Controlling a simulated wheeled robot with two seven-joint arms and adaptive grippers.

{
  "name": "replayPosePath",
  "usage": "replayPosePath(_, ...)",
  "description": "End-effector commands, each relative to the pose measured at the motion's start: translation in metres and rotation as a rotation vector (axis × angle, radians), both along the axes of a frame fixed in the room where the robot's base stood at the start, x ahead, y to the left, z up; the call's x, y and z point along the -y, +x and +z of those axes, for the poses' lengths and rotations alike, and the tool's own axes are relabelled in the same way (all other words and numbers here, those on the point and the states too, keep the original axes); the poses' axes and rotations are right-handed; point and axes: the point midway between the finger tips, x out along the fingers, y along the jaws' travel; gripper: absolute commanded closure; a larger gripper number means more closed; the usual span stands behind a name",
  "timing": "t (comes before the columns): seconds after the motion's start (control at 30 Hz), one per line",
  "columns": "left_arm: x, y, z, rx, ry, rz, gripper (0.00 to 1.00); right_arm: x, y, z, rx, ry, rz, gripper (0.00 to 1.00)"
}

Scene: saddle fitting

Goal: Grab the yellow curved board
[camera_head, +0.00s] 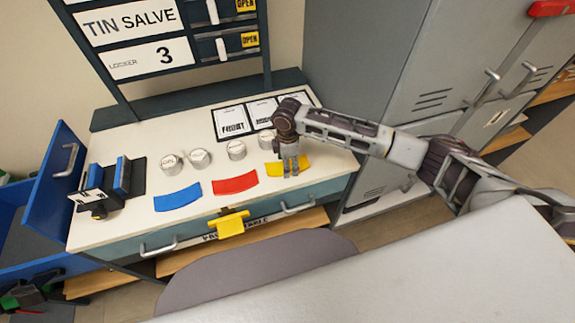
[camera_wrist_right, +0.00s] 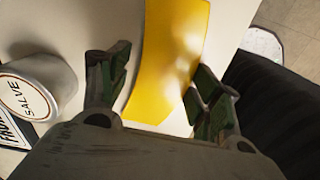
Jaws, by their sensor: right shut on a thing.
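The yellow curved board (camera_head: 274,169) lies on the white tabletop at the right end of a row of curved boards. My right gripper (camera_head: 291,172) points down over its right part, with its fingers at the board. In the right wrist view the yellow board (camera_wrist_right: 165,70) runs between the two dark green finger pads of the right gripper (camera_wrist_right: 160,95). The gripper is shut on the board, which still appears to be at the tabletop.
A red curved board (camera_head: 235,183) and a blue one (camera_head: 178,198) lie to the left. Several round tins, one labelled SALVE (camera_wrist_right: 38,88), stand behind the boards. Printed cards (camera_head: 232,122) lie at the back. Grey lockers (camera_head: 400,80) stand at the right.

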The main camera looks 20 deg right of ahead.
Motion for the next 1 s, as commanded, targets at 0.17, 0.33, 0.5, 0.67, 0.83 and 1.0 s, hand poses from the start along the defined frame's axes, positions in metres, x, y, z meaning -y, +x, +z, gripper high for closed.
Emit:
replayPosePath(0.17,0.000,0.000,0.000,0.000,0.000,0.000,0.60,0.000,0.000,0.003,0.001,0.000,0.000,0.63)
replayPosePath(0.33,0.000,0.000,0.000,0.000,0.000,0.000,0.60,0.000,0.001,0.015,0.002,0.000,0.000,0.63)
replayPosePath(0.5,0.000,0.000,0.000,0.000,0.000,0.000,0.60,0.000,0.001,0.037,0.002,0.002,0.001,0.63)
replayPosePath(0.67,0.000,0.000,0.000,0.000,0.000,0.000,0.60,0.000,0.001,0.061,0.003,0.001,0.001,0.63)
replayPosePath(0.83,0.000,0.000,0.000,0.000,0.000,0.001,0.60,0.000,0.001,0.084,0.002,0.001,-0.001,0.63)
replayPosePath(1.0,0.000,0.000,0.000,0.000,0.000,0.001,0.60,0.000,0.001,0.097,0.000,0.001,-0.001,0.63)
